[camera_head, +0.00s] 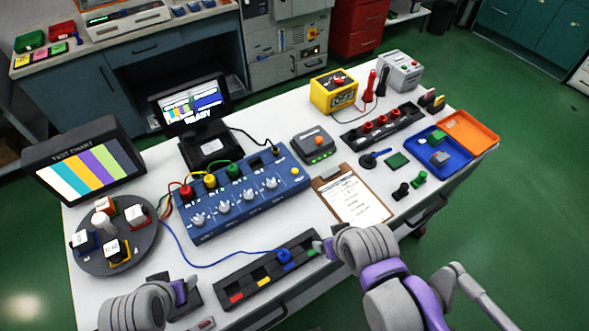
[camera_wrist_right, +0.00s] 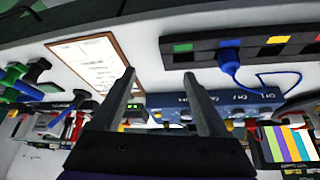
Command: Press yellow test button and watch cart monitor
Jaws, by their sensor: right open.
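The blue panel (camera_head: 222,208) stands mid-table with several knobs and coloured plugs; a small yellow button (camera_head: 295,171) is at its right end. The black cart monitor (camera_head: 190,106) stands behind the panel, showing coloured bars and white text that seems to read READY. My right gripper (camera_head: 322,247) is near the front, between the clipboard and the black socket strip. In the right wrist view, the right gripper (camera_wrist_right: 163,100) is open and empty, with the blue panel (camera_wrist_right: 245,99) beyond its fingers. My left gripper (camera_head: 183,292) is at the front left; its jaws are unclear.
A test chart screen (camera_head: 85,160) and a round turntable (camera_head: 135,245) stand left. The socket strip (camera_head: 262,277) with a blue cable lies in front. The clipboard (camera_head: 352,197), grey box (camera_head: 313,146), yellow meter (camera_head: 333,92) and blue tray (camera_head: 430,163) are right.

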